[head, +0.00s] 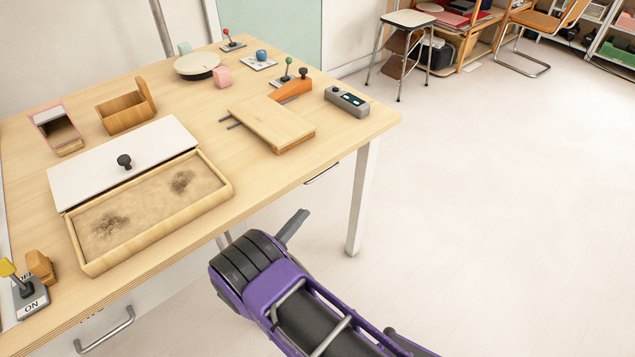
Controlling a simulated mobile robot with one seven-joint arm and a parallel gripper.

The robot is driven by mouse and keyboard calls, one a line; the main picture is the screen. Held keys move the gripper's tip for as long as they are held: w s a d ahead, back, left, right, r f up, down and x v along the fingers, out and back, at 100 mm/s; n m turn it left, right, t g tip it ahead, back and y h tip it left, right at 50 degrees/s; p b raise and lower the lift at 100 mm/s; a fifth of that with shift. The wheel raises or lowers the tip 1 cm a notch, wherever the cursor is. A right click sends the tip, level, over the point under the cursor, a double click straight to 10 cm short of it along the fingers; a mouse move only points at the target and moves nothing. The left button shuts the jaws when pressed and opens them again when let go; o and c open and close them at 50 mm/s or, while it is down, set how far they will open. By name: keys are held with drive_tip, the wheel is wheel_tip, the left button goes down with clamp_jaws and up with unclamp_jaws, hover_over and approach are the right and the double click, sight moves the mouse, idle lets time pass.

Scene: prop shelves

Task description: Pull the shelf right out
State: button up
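No thing is plainly marked as the shelf. A flat wooden board (273,121) with two thin metal rods out of its left side lies on the table. It may be the shelf, but I cannot tell. Two drawer-like fronts with metal handles are under the table: one handle (106,332) at the lower left, another (321,173) below the right end. My gripper (258,232) is in front of the table's front edge, apart from the board. Its dark finger stands out to the right and a grey tip shows on the left; it looks open and empty.
On the table (345,140) are a sand tray (228,190), a white panel with a black knob (150,143), an open wooden box (125,112), a grey switch box (347,101) and an orange lever piece (290,90). The floor at right is clear; a stool (408,19) stands behind.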

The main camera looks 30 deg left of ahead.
drive_tip(key=s+a+f+t+y, duration=0.1)
drive_tip(key=s+a+f+y, duration=0.15)
drive_tip(key=s, duration=0.25)
drive_tip(key=x, duration=1.7)
drive_tip(key=shift+w+f, duration=0.1)
drive_tip(key=shift+w, duration=0.05)
clamp_jaws()
idle(0.5)
